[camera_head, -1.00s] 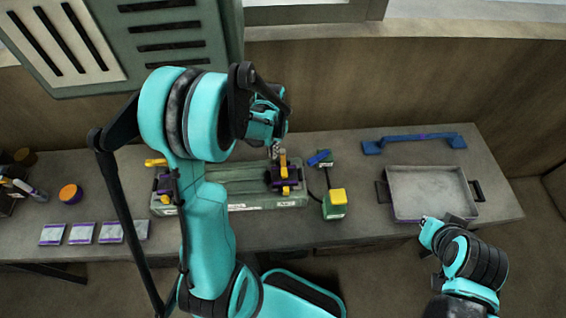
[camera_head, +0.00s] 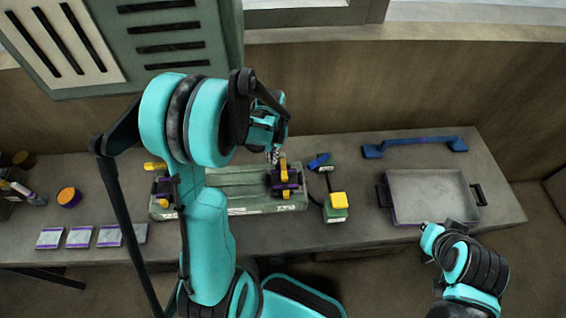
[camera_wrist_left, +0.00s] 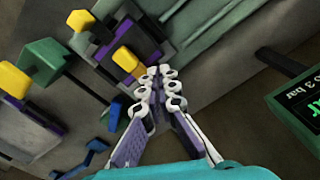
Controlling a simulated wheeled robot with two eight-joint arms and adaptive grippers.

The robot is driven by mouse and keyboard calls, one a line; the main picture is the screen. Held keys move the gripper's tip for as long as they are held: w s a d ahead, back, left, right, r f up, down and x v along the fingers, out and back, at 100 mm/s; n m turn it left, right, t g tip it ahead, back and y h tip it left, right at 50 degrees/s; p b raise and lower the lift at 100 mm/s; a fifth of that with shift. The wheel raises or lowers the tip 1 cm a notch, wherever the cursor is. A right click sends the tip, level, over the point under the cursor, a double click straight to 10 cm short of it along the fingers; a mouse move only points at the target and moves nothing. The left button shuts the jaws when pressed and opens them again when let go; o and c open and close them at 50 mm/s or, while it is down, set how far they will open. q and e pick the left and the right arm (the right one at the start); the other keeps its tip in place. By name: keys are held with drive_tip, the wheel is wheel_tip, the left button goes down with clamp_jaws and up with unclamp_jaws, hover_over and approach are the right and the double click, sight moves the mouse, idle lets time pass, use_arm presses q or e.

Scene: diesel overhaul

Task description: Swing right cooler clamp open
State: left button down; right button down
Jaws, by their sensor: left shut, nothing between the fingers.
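The green cooler (camera_head: 235,190) lies on the bench in the head view. The right cooler clamp (camera_head: 285,184) is dark and purple with an upright yellow handle, at the cooler's right end. In the left wrist view the clamp (camera_wrist_left: 108,48) is just ahead and left of the fingers, with its yellow handle end (camera_wrist_left: 125,60) close to the fingertips. My left gripper (camera_head: 273,156) is shut and empty beside the clamp handle; its fingertips (camera_wrist_left: 160,84) meet in the wrist view. I cannot tell whether they touch the handle. The left clamp (camera_head: 162,188) is partly hidden by my arm.
A green box with a yellow top (camera_head: 337,207) and a blue-ended part (camera_head: 319,162) stand right of the cooler. A grey tray (camera_head: 395,214), a blue bar handle (camera_head: 415,145) and several flat packs (camera_head: 79,237) lie on the bench. A display (camera_wrist_left: 300,105) shows in the wrist view.

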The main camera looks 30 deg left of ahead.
sight(274, 170)
use_arm(q)
drive_tip(key=shift+f, duration=0.25)
idle(0.4)
drive_tip(key=shift+f+b, duration=2.5)
drive_tip(key=shift+r, duration=0.25)
drive_tip(key=shift+w+d, duration=0.1)
